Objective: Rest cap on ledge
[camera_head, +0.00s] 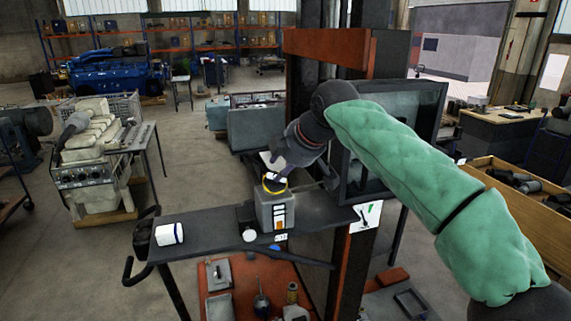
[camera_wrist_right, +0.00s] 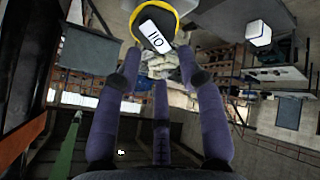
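A cap with a yellow rim (camera_head: 273,188) shows on top of a grey box-shaped container (camera_head: 272,212). In the right wrist view the cap (camera_wrist_right: 155,24) has a dark face with a white "OIL" label, partly cut off by the top edge. My right gripper (camera_head: 274,168) comes down at a slant over the cap. In the right wrist view its fingers (camera_wrist_right: 160,62) are spread, with the cap just past the tips; I cannot tell whether they touch it. The dark ledge (camera_head: 212,229) runs left from the container. My left gripper is not in view.
A dark-framed panel (camera_head: 425,105) and an orange-and-black post (camera_head: 357,270) stand close to my right arm. A red trolley (camera_head: 240,300) with parts sits below.

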